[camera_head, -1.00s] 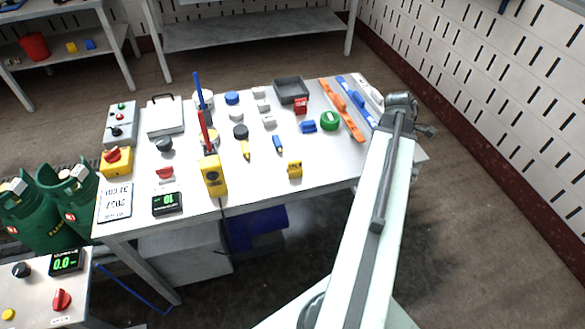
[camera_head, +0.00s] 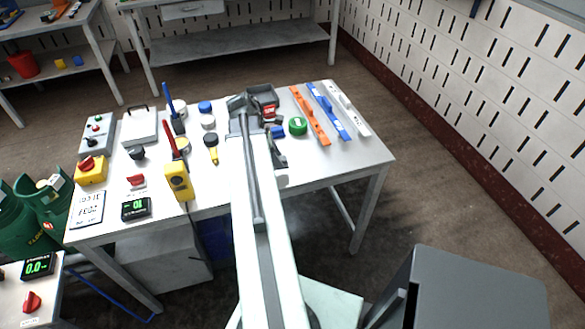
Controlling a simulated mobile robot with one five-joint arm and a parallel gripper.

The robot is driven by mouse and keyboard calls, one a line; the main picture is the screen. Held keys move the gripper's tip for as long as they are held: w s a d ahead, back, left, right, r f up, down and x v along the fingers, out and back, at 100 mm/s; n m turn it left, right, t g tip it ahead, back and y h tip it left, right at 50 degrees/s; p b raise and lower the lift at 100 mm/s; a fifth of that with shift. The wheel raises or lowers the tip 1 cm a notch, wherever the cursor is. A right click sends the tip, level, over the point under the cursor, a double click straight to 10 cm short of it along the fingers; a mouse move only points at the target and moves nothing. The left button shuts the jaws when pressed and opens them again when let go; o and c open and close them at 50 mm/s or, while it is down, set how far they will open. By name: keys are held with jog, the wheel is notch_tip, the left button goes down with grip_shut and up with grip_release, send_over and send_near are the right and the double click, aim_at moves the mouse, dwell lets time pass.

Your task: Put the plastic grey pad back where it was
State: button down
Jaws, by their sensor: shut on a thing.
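My arm reaches over the white table (camera_head: 330,155), and its wrist hides the middle of the tabletop. My gripper (camera_head: 280,163) shows only in part, just right of the arm, above the table. It is shut on a small pale grey piece, which I take as the grey pad (camera_head: 282,180). The fingertips are hard to make out, and so is the gap below the pad. I cannot tell which bare spot on the table the pad came from.
A dark grey tray (camera_head: 262,91), a red block (camera_head: 269,111), a blue block (camera_head: 277,132) and a green roll (camera_head: 298,126) lie close to the gripper. Orange (camera_head: 310,115), blue (camera_head: 328,110) and white (camera_head: 348,108) bars lie at the right. The front right tabletop is clear.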

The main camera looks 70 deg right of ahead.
jog(key=shift+r+p, duration=0.3)
jog(key=shift+r, duration=0.05)
jog(key=s+d+r+n+p, duration=0.2)
jog(key=s+d+r+p, duration=0.2)
jog(key=s+r+p, duration=0.15)
jog(key=shift+h, duration=0.3)
jog(key=f+b, duration=0.6)
jog(key=f, duration=0.1)
jog(key=f+b, duration=0.3)
jog(key=b, duration=0.1)
jog(key=shift+w+d+f, duration=0.1)
jog(key=shift+w+f, duration=0.05)
jog(key=shift+w, duration=0.1)
jog(key=shift+r, duration=0.25)
jog(key=shift+f, duration=0.2)
jog(key=c, duration=0.7)
grip_release()
jog(key=shift+c, duration=0.2)
